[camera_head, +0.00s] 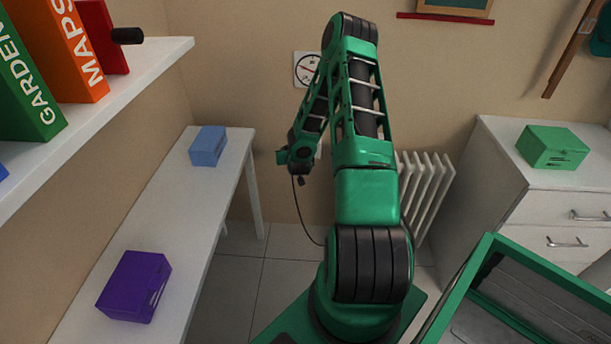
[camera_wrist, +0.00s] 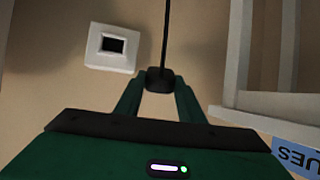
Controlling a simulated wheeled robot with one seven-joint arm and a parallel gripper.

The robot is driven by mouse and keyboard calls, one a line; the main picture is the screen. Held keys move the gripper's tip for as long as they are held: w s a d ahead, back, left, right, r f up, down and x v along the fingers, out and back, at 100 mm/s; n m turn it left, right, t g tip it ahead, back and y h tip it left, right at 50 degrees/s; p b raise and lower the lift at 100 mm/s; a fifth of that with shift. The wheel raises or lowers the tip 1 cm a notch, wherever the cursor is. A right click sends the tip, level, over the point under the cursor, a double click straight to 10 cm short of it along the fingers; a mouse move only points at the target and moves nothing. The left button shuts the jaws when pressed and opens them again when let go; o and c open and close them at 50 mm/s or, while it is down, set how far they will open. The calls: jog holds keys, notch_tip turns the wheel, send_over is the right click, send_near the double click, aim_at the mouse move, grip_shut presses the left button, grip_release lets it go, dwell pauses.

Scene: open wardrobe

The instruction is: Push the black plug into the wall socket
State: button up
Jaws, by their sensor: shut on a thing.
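My gripper (camera_wrist: 158,88) is shut on the black plug (camera_wrist: 157,78), which sits between its two green fingertips in the wrist view. The plug's dark cord (camera_wrist: 167,30) runs up out of that picture. The white wall socket (camera_wrist: 112,47), with a dark square opening, is on the wall to the left of the plug and a little higher there. The plug is apart from the socket in the picture; its depth from the wall is hard to tell. In the head view my gripper (camera_head: 300,172) is in front of the wall, the cord (camera_head: 300,215) hangs below, and the socket is mostly hidden.
A white shelf (camera_head: 110,95) with books juts out at the left, above a white bench (camera_head: 150,225) carrying a blue box (camera_head: 208,146) and a purple box (camera_head: 134,286). A round dial (camera_head: 303,69) hangs on the wall. A radiator (camera_head: 428,190) stands right of my arm.

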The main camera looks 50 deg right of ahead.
jog(key=shift+s+d+f+t+h, duration=0.2)
jog(key=shift+d+f+h, duration=0.1)
jog(key=shift+f, duration=0.2)
jog(key=shift+s+d+f+t+h, duration=0.2)
jog(key=shift+f+h, duration=0.1)
jog(key=shift+f, duration=0.15)
jog(key=s+f+m+h, duration=0.3)
jog(key=s+f+h, duration=0.2)
jog(key=s, duration=0.3)
jog(key=shift+s+f, duration=0.1)
jog(key=shift+x, duration=2.95)
jog(key=shift+x, duration=1.3)
jog(key=o, duration=1.2)
jog(key=shift+r, duration=0.25)
